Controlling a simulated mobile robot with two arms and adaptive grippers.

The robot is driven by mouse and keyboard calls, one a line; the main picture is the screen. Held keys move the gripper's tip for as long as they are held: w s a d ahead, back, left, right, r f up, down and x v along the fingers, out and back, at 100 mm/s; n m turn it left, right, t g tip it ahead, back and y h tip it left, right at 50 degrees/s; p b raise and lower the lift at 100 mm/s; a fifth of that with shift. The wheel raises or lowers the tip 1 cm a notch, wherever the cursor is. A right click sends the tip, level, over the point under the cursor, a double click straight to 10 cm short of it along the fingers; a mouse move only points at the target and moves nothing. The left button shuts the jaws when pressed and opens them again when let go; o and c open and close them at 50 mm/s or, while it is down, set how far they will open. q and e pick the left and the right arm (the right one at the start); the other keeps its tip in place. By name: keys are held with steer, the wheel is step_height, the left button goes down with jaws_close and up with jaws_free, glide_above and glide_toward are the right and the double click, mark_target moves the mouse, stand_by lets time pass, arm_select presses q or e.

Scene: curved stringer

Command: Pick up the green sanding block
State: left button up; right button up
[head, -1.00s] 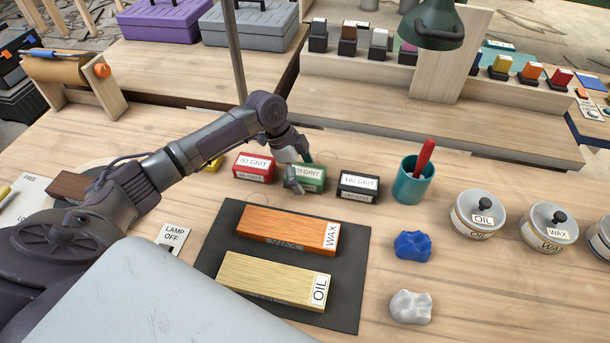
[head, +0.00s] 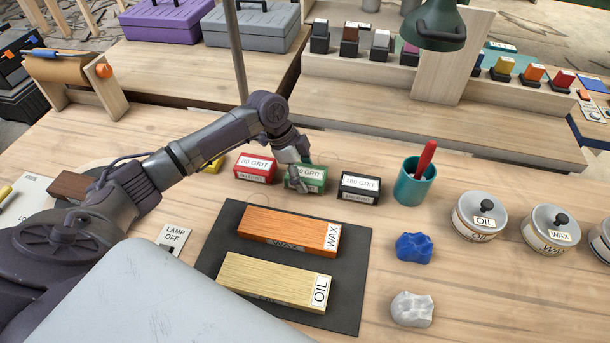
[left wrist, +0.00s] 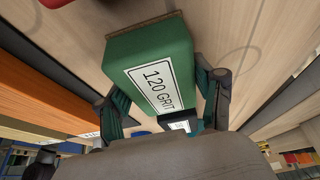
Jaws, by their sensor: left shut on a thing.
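The green sanding block (head: 313,178) stands in a row on the bench, between a red block (head: 255,168) and a black block (head: 358,187). In the left wrist view the green block (left wrist: 150,52) shows a white 120 GRIT label. My left gripper (head: 297,178) is at the green block and partly covers its label in the head view. In the left wrist view the left gripper (left wrist: 165,108) has a finger on each side of the block, shut on it. I cannot tell whether the block is clear of the bench. My right gripper is not in view.
In front lies a dark mat (head: 222,240) with an orange WAX board (head: 285,230) and a pale OIL board (head: 275,280). To the right are a teal cup (head: 412,188), a blue lump (head: 413,248), a whitish lump (head: 412,309) and several tins. A yellow block is partly hidden behind my arm.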

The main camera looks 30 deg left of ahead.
mark_target(313, 175)
arm_select(q)
steer(key=r, duration=0.5)
steer(key=shift+d, duration=0.4)
steer(key=s+d+r, duration=0.2)
steer(key=d+r, duration=0.1)
steer(key=d, duration=0.2)
steer(key=s+d+r+b, duration=0.1)
steer(key=s+d+r, duration=0.1)
steer(key=d, duration=0.3)
steer(key=shift+r, duration=0.7)
steer(key=shift+d, duration=0.1)
